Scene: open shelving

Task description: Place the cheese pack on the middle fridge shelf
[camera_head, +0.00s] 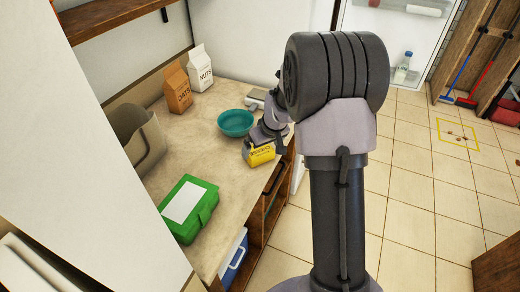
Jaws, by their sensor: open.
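The yellow cheese pack (262,155) sits on the beige counter (200,156) near its right edge. My gripper (255,146) is open, right at the top and back of the pack. My arm comes down from the right. I cannot tell whether the fingers are around the pack or only beside it. The fingertips are small and partly hidden. A white fridge-like unit (367,30) stands at the back right, partly behind my arm. Its middle shelf cannot be made out.
A teal bowl (235,123) is left of the gripper. A green box (205,214) lies toward the front. Oats (178,91) and nuts (200,70) cartons and a grey-beige bin (150,140) stand at the back and left. The tiled floor right of my arm is largely clear.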

